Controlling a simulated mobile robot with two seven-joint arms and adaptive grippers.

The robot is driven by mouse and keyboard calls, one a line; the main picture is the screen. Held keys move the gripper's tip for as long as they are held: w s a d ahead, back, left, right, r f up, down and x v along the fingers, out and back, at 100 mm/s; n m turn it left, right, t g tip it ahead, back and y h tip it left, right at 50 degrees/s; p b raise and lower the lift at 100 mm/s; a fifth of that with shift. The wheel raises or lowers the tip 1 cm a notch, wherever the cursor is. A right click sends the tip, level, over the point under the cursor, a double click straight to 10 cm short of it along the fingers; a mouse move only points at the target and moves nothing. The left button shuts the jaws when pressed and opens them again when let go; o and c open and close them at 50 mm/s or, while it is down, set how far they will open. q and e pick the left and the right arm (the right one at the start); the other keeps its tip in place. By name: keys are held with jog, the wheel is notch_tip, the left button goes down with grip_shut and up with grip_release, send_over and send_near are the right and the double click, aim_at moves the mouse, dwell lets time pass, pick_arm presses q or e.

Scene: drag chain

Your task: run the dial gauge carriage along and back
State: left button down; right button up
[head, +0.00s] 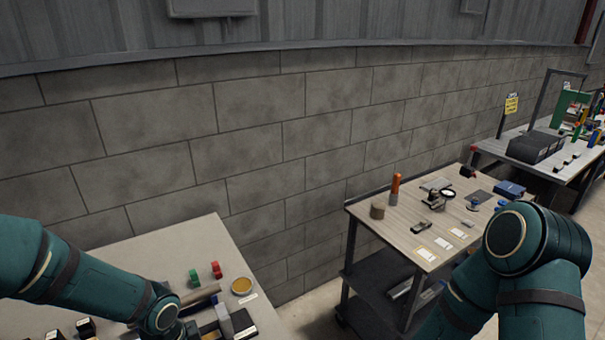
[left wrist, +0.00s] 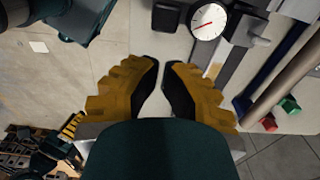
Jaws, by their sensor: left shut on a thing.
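In the left wrist view the dial gauge (left wrist: 208,22), with a round white face and red needle, is beside a dark block (left wrist: 165,16) at the top. A long grey and dark rail (left wrist: 232,62) runs beside it. My left gripper (left wrist: 161,66) has its yellow fingers close together just below the gauge in the picture. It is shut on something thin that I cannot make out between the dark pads. In the head view the left hand is cut off at the bottom edge and I cannot pick out the gauge. My right arm is at the right; its gripper is out of view.
A wooden-topped cart (head: 380,226) with tools stands to the right. A block wall (head: 250,150) closes the back.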

pick_arm(q)
notch_tip(320, 180, up, 4)
jog(key=p, duration=0.3)
jog(key=shift+r, duration=0.2)
pick_arm(e)
notch_tip(320, 180, up, 4)
jog(key=shift+d+r, duration=0.1)
jog(key=shift+s, duration=0.1)
